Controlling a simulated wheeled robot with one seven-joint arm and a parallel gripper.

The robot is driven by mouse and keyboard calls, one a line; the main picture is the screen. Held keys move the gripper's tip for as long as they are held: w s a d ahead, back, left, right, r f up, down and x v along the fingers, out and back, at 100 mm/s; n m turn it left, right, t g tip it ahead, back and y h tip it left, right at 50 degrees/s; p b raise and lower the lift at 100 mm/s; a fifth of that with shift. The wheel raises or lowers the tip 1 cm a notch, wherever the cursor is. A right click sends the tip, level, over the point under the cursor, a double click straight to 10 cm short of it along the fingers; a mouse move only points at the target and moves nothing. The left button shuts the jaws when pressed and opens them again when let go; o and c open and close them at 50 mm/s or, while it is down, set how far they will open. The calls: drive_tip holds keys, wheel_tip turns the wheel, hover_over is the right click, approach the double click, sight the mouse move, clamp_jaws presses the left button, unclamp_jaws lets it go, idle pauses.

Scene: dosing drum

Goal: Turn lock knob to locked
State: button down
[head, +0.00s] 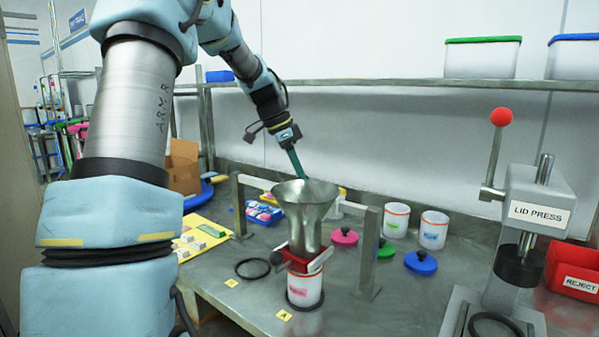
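My gripper (304,175) hangs at the end of my arm, above and behind the rim of the grey metal funnel (305,212). Its teal fingers point down and overlap in this view, so their opening cannot be told. The funnel stands between two grey posts, the left one (238,207) and the right one (368,255). A red and grey piece (297,261) sits at the funnel's neck, over a white jar (303,289). I cannot clearly make out the lock knob or its position. The funnel hides what lies right behind it.
Pink (344,237), green (386,250) and blue (420,263) knobbed lids lie right of the funnel. Two white jars stand behind them. The lid press (525,215) and the red reject bin (574,268) are at the right. A black ring (253,269) lies left of the jar.

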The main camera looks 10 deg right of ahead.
drive_tip(key=shift+m, duration=0.4)
drive_tip(key=shift+c, duration=2.3)
unclamp_jaws()
drive_tip(key=b+v, duration=0.1)
drive_tip(key=v, duration=0.9)
drive_tip(key=shift+r+b, duration=0.35)
drive_tip(key=shift+r, duration=0.05)
drive_tip(key=shift+w+a, duration=0.1)
drive_tip(key=shift+a, duration=0.05)
